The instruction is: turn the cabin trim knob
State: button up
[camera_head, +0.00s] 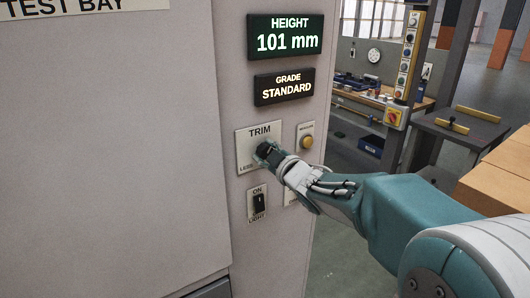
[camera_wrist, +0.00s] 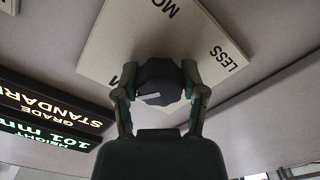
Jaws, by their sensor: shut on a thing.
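The trim knob (camera_wrist: 160,84) is dark, with a pale pointer line, and sits on a white plate (camera_wrist: 108,45) lettered "LESS" and, partly hidden, "MO…". In the head view the plate (camera_head: 244,148) reads "TRIM" at its top and "LESS" at lower left. My gripper (camera_wrist: 160,95) has a finger on each side of the knob and is shut on it. In the head view my gripper (camera_head: 268,152) reaches in from the right and hides most of the knob and the plate's right part.
Above are a display (camera_head: 287,42) reading "HEIGHT 101 mm" and one (camera_head: 284,87) reading "GRADE STANDARD". A yellow button (camera_head: 307,142) is right of the plate, and a light switch (camera_head: 259,203) is below. Brown boxes (camera_head: 500,175) stand at the right.

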jog(key=shift+s+a+r+n, duration=0.1)
jog(key=shift+n, duration=0.3)
jog(key=o, duration=1.1)
jog(key=shift+s, duration=0.1)
jog(key=shift+o, duration=0.2)
jog(key=shift+a, duration=0.1)
jog(key=shift+s+d, duration=0.2)
jog(key=shift+d, duration=0.15)
jog(key=v, duration=1.1)
